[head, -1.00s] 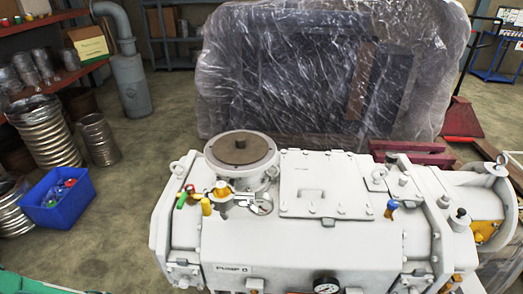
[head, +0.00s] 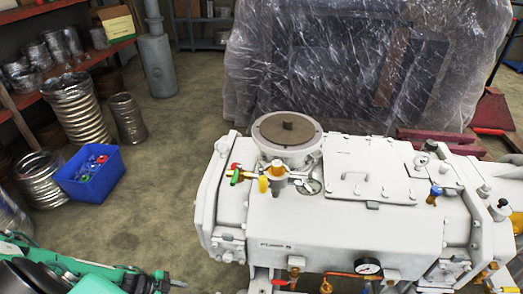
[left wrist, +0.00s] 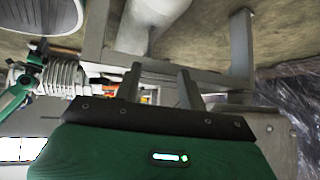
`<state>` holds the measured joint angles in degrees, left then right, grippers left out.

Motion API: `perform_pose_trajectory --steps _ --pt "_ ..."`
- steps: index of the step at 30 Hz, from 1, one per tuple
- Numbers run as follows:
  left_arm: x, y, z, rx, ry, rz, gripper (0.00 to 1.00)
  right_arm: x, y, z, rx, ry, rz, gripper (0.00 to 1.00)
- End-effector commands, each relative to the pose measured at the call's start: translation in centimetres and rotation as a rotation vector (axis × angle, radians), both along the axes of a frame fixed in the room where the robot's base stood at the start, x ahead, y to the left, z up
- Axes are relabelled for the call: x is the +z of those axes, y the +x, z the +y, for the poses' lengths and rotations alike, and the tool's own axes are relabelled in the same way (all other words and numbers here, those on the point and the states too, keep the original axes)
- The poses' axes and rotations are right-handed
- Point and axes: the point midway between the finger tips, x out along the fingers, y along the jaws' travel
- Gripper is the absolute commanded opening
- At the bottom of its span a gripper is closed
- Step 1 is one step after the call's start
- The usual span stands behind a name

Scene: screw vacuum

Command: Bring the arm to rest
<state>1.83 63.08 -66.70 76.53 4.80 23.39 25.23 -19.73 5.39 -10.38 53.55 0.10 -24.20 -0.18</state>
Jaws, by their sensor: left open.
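My left arm (head: 85,277), teal with dark parts, comes in at the lower left corner of the head view, beside the white pump machine (head: 330,232) and apart from it in the picture. In the left wrist view, my left gripper (left wrist: 158,85) shows two grey fingers standing apart above its green body. No held object shows between them. Grey metal frame bars and a pale cylinder lie beyond the fingers. My right arm and gripper are not in view.
The pump machine carries a round flange (head: 287,129), small coloured valves and a gauge (head: 368,266). A blue bin (head: 92,185) and metal hose coils (head: 75,105) stand at left. A plastic-wrapped crate (head: 350,65) is behind. Floor (head: 165,185) between bin and machine looks clear.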

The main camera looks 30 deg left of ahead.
Motion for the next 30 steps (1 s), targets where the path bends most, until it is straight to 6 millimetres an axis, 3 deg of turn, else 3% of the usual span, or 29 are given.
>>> perform_pose_trajectory --steps 10,17,20,23,26,30 --pt "-3.6 3.3 -2.2 0.115 0.068 -0.058 0.41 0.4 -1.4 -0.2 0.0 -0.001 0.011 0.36" --pt "-8.4 3.4 -4.0 0.302 0.159 -0.035 0.41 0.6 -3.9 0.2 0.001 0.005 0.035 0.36" --pt "-10.8 1.7 -4.8 0.396 0.202 0.015 0.41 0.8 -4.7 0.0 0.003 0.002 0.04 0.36" --pt "-13.4 -1.3 -5.9 0.487 0.246 0.091 0.41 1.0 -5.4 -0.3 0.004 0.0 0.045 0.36" --pt "-15.8 -5.6 -7.6 0.572 0.283 0.193 0.41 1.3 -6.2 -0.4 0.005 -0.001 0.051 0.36" --pt "-18.7 -13.0 -11.3 0.667 0.325 0.368 0.41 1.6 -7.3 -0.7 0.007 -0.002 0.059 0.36"
